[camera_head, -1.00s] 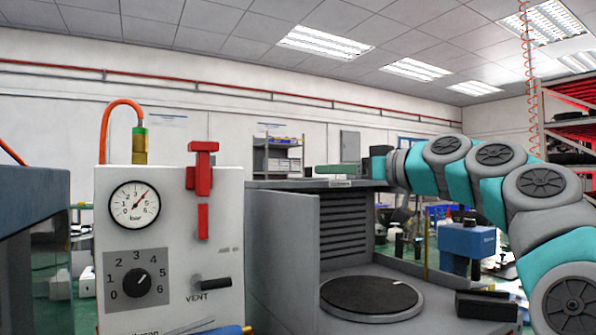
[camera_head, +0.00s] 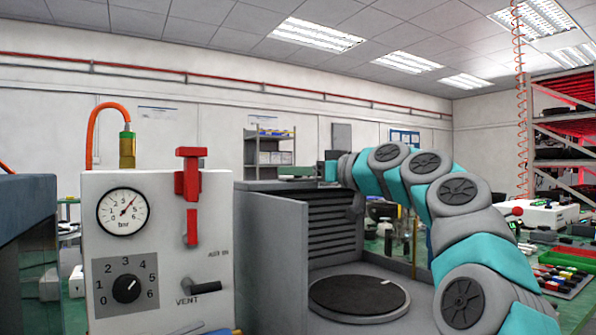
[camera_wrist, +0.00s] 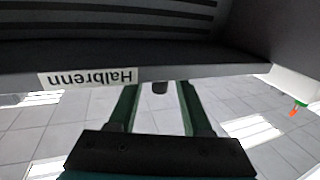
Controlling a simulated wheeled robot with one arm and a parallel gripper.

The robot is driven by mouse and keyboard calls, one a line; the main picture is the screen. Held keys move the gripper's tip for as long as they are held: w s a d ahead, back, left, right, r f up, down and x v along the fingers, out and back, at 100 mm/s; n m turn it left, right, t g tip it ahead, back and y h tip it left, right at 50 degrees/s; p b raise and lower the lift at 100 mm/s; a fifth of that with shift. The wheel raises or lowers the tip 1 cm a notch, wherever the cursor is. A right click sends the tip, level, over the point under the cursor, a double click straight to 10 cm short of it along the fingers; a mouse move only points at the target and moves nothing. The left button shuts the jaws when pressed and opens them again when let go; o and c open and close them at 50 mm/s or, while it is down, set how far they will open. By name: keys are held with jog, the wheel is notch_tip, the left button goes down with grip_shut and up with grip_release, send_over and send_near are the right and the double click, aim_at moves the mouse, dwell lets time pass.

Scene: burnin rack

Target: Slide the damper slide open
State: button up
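In the wrist view a small dark knob (camera_wrist: 160,87) stands out under the edge of a grey housing. I take it for the damper slide's knob, but the slide itself is hidden. My gripper (camera_wrist: 158,90) has its two green fingers apart, one on each side of the knob. I cannot tell whether either finger touches it. In the head view my gripper (camera_head: 300,171) is at the top of the grey chamber (camera_head: 268,250), too small there to show the knob.
An upside-down "Halbrenn" label (camera_wrist: 88,78) is on the housing edge. A white panel (camera_head: 160,270) with gauge, dial and red lever stands left of the chamber. A round dark plate (camera_head: 358,295) lies inside the chamber. A rack (camera_head: 565,140) stands at the right.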

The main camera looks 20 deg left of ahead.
grip_shut()
dwell(1.2)
